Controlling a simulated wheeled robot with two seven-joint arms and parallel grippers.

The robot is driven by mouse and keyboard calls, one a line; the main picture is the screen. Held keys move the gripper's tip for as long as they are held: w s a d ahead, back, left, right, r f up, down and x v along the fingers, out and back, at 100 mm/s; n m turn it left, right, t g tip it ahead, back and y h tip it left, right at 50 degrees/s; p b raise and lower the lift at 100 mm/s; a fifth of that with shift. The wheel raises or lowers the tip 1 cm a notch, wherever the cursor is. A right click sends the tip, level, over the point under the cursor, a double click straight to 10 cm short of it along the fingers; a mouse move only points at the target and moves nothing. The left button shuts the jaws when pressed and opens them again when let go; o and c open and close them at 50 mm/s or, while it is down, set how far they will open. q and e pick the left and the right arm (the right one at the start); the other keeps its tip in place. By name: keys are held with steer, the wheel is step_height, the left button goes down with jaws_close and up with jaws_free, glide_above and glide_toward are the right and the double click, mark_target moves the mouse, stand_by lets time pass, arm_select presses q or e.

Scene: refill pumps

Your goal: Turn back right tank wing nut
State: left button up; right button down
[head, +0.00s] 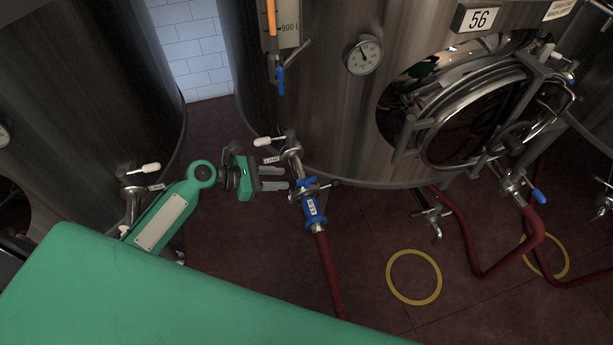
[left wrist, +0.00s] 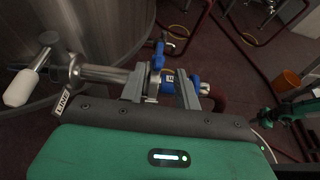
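The right tank, numbered 56 (head: 330,110), has a steel outlet with a white-handled valve (head: 266,142). A clamp with a small blue wing nut (head: 308,184) joins this outlet to a blue hose coupling (head: 314,212); the blue wing nut also shows upright in the left wrist view (left wrist: 159,52). My left gripper (head: 286,179) is open, its two grey fingers pointing at the clamp. In the left wrist view the fingers (left wrist: 161,88) stand on either side of the clamp; contact cannot be made out. A green and dark part at that view's right edge seems to be my right arm.
A red hose (head: 329,275) runs down from the blue coupling. The left tank (head: 80,80) has its own white-handled valve (head: 151,168). More red hoses and yellow floor rings (head: 414,278) lie to the right. An orange bucket (left wrist: 287,80) stands on the floor.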

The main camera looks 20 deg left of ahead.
mark_target(305, 179)
arm_select(q)
steer(key=p+x, duration=0.1)
steer(key=x, duration=0.8)
jaws_close()
